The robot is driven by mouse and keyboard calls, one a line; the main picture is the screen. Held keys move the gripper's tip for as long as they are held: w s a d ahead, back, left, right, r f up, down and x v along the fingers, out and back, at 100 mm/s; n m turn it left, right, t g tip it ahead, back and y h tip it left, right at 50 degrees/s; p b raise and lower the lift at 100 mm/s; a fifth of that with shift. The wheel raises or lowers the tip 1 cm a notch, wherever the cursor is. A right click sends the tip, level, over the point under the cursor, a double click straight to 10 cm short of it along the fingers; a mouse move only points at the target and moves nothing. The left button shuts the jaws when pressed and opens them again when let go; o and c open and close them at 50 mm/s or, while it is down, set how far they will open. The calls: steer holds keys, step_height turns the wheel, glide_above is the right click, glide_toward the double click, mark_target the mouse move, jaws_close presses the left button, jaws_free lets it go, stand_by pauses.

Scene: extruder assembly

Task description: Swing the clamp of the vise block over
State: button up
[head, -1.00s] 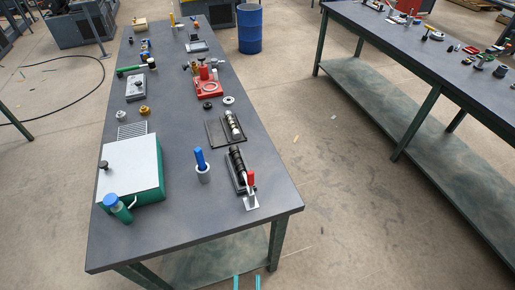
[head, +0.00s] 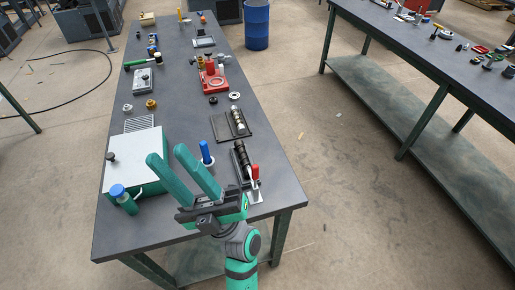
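The vise block (head: 239,154) is a black block holding a dark ribbed cylinder, near the right edge of the table's near end. Its clamp (head: 255,173) has a red upright handle and a pale metal base at the block's near end. My gripper (head: 167,156) is open and empty, with green fingers apart and pointing up-left in the picture. It is left of the vise block, over the near part of the table. My wrist hides a little of the clamp's base.
A blue-handled tool in a holder (head: 206,153) stands between my gripper and the vise block. A black tray (head: 229,127) with a cylinder lies behind the block. The table's near right corner is bare.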

steer(key=s+a+r+n+g+h, duration=0.1)
steer(key=a+r+n+g, duration=0.1)
steer(key=n+g, duration=0.55)
steer(key=s+a+r+n+g+h, duration=0.1)
steer(key=a+r+n+g, duration=0.15)
steer(key=n+g, duration=0.5)
steer(key=m+t+h, duration=0.3)
steer(key=t+h, duration=0.4)
steer(key=h, duration=2)
glide_toward(255, 166)
steer(key=shift+x, duration=4.4)
steer(key=shift+f, duration=0.1)
steer(key=shift+w+f, duration=0.1)
